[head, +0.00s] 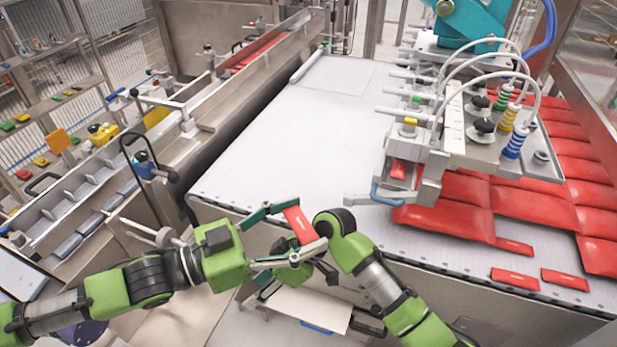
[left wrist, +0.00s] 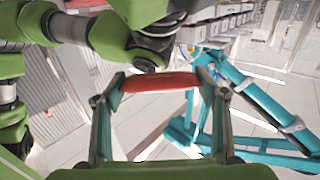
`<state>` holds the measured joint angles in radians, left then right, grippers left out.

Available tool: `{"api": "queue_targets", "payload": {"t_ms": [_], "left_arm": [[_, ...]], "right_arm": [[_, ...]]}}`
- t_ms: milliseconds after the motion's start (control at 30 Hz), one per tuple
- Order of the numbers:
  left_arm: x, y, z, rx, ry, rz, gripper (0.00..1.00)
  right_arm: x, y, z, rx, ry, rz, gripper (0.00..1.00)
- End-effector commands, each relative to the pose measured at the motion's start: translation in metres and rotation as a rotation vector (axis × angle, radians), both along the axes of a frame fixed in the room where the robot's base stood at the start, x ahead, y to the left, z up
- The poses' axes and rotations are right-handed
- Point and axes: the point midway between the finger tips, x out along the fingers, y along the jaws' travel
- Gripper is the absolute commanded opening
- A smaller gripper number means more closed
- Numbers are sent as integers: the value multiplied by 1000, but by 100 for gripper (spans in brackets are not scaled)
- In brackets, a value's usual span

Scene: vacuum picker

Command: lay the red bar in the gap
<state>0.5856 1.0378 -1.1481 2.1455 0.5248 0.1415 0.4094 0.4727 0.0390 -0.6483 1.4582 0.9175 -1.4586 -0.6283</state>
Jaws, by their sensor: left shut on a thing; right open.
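My left gripper (head: 307,224) is shut on a red bar (head: 298,226) and holds it in the air in front of the white table's near edge. In the left wrist view the red bar (left wrist: 160,82) lies crosswise between the two fingertips. My right gripper (head: 264,284) is open, low beside and partly behind the left one. I cannot clearly tell which space is the gap.
The white table (head: 290,140) is bare on its left and middle. A vacuum picker head (head: 450,150) with hoses stands over red pouches (head: 535,205) on the right. A metal rail with bins (head: 95,195) runs along the left. My right arm's links stand close beside the held bar.

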Motion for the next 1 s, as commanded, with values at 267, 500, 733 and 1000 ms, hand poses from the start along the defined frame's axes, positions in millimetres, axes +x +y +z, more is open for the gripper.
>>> {"api": "queue_targets", "payload": {"t_ms": [267, 500, 733, 1000], "left_arm": [[0, 0, 0, 0, 0, 0, 42], [0, 0, 0, 0, 0, 0, 42], [0, 0, 0, 0, 0, 0, 42], [0, 0, 0, 0, 0, 0, 42]], "right_arm": [[132, -44, 85, -7, -621, 228, 42], [170, -29, 212, -49, -1051, 490, 42], [115, -15, 290, -123, -1231, 923, 42], [44, -36, 336, -283, -1334, 1460, 42]]}}
